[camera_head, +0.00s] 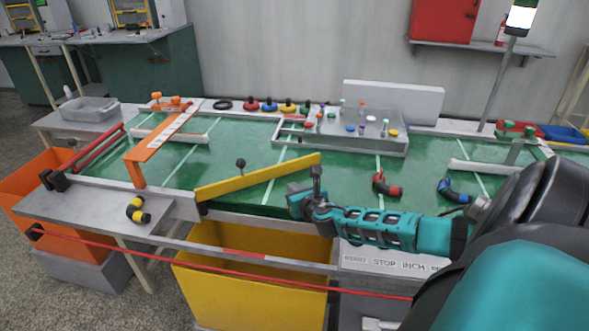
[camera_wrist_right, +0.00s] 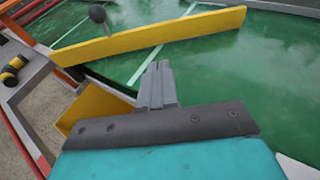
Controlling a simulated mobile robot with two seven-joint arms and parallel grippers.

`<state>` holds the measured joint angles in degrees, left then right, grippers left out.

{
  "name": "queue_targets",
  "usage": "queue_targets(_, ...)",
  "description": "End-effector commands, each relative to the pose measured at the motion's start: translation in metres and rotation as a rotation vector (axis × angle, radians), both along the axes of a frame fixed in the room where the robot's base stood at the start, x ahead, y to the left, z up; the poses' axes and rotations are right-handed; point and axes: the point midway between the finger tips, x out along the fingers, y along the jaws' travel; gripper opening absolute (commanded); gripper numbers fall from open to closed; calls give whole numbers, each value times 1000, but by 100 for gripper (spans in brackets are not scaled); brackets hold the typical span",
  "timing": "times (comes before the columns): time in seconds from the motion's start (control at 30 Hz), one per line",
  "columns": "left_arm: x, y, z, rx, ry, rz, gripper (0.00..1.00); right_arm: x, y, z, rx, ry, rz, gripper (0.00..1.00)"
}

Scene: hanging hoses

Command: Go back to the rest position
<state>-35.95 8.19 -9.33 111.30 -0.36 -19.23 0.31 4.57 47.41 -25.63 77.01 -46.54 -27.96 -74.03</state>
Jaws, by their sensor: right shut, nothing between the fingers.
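My right gripper (camera_head: 316,178) is over the front edge of the green table, beside the right end of the yellow bar (camera_head: 255,177). In the right wrist view its fingers (camera_wrist_right: 157,84) are shut together with nothing between them. The yellow bar (camera_wrist_right: 150,36) lies beyond the fingertips there, with a dark round knob on a stem (camera_wrist_right: 97,14). My left gripper is in neither view.
Hoses with red (camera_head: 386,184), blue (camera_head: 453,190) and yellow-black (camera_head: 138,209) bands lie around the table. A yellow bin (camera_head: 215,289) and a red cord (camera_head: 150,258) are in front.

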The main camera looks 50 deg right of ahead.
Motion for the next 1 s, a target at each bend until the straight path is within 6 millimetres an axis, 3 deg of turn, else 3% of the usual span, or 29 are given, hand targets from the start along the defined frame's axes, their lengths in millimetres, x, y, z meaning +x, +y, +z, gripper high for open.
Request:
queue_targets(0.47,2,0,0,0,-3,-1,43,0,0,0,0,0,0,0)
queue_targets(0.57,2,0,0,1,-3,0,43,-2,7,-3,40,-10,-14,0)
queue_targets(0.67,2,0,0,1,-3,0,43,-12,35,-11,200,-50,-78,0)
queue_targets(0.77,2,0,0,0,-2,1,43,-35,79,-21,496,-113,-226,0)
queue_targets(1.0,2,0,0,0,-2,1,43,-130,183,-31,1308,-211,-824,0)
